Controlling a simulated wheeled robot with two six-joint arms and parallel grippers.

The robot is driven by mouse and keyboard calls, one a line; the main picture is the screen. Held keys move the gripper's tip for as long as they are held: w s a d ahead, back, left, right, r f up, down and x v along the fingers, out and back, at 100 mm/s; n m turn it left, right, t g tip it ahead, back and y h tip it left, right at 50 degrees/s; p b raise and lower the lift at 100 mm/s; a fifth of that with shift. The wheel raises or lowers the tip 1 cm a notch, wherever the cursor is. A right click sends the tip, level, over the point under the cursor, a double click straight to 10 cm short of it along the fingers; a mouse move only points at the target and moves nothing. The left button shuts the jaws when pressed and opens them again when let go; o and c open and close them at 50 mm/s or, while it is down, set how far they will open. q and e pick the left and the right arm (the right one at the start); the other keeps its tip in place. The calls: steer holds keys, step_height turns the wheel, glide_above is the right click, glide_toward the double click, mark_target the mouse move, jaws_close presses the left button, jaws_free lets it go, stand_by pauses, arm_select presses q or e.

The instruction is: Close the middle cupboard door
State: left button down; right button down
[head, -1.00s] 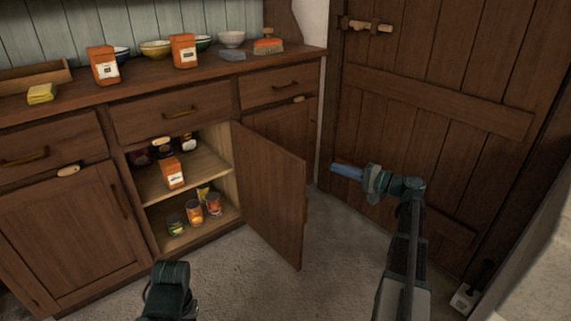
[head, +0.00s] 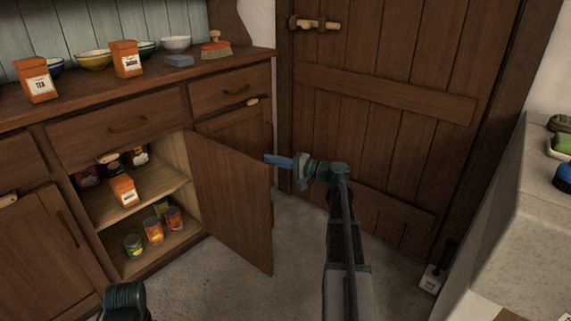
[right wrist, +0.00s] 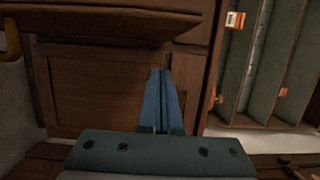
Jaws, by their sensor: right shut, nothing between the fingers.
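The middle cupboard door (head: 232,205) stands open in the head view, swung out to the right of its opening. Cans and packets show on the shelves (head: 125,208) inside. My right gripper (head: 272,160) is shut and empty, its blue fingers pointing left at the top outer corner of the door. Whether they touch the door I cannot tell. In the right wrist view the shut fingers (right wrist: 165,95) point away from the camera, with dark wooden panels beyond. Part of my left arm shows at the bottom left of the head view; its fingers are out of sight.
The dresser top (head: 95,88) holds orange packets, bowls and a brush (head: 216,49). A closed plank door (head: 370,130) stands behind my right arm. A pale worktop (head: 525,215) is at the right. The stone floor (head: 225,285) before the cupboard is clear.

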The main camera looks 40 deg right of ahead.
mark_target(260, 164)
steer(key=shift+a, duration=2.35)
